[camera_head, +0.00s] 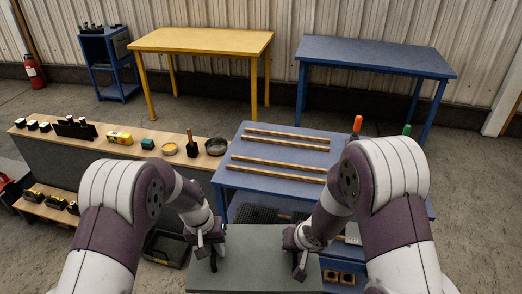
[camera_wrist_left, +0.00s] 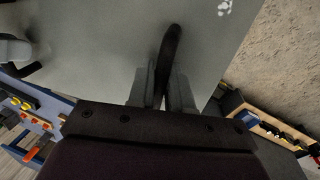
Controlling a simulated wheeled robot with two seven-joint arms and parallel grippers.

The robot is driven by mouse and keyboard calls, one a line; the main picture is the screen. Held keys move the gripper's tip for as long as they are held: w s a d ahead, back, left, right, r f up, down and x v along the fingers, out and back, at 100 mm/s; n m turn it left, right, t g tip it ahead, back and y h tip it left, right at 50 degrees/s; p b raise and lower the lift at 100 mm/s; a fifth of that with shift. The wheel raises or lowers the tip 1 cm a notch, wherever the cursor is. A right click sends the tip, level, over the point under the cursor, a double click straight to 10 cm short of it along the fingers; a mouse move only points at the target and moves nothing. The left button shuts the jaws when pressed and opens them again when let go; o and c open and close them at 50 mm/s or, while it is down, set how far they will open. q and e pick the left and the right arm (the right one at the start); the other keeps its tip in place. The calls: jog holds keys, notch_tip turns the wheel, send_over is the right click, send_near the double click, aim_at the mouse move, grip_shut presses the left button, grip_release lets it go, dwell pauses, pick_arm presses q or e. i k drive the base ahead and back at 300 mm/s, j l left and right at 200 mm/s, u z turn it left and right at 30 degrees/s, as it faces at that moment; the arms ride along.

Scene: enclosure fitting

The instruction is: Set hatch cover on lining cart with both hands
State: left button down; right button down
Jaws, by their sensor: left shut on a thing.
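The hatch cover (camera_head: 250,262) is a flat grey-green panel at the bottom middle of the head view, with a dark handle near each side. It fills much of the left wrist view (camera_wrist_left: 95,45). My left gripper (camera_head: 213,252) is shut on its left black handle (camera_wrist_left: 170,50). My right gripper (camera_head: 299,262) is at the right handle; its fingers are too small to tell open or shut. The blue cart (camera_head: 222,176), which looks like the lining cart, stands just beyond the cover, with several wooden strips (camera_head: 280,163) across its top.
A long wooden bench (camera_head: 100,144) with small items stands at left. An orange-handled tool (camera_head: 357,124) and a green one (camera_head: 406,130) stand at the cart's right. A yellow table (camera_head: 205,40) and a blue table (camera_head: 375,57) are at the back, with clear floor before them.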

aim_at(285, 165)
jog(key=i+z, duration=0.15)
jog(key=i, duration=0.4)
jog(key=i+z, duration=0.15)
jog(key=i, duration=0.4)
jog(key=i+j+z, duration=0.15)
jog(key=i, duration=0.35)
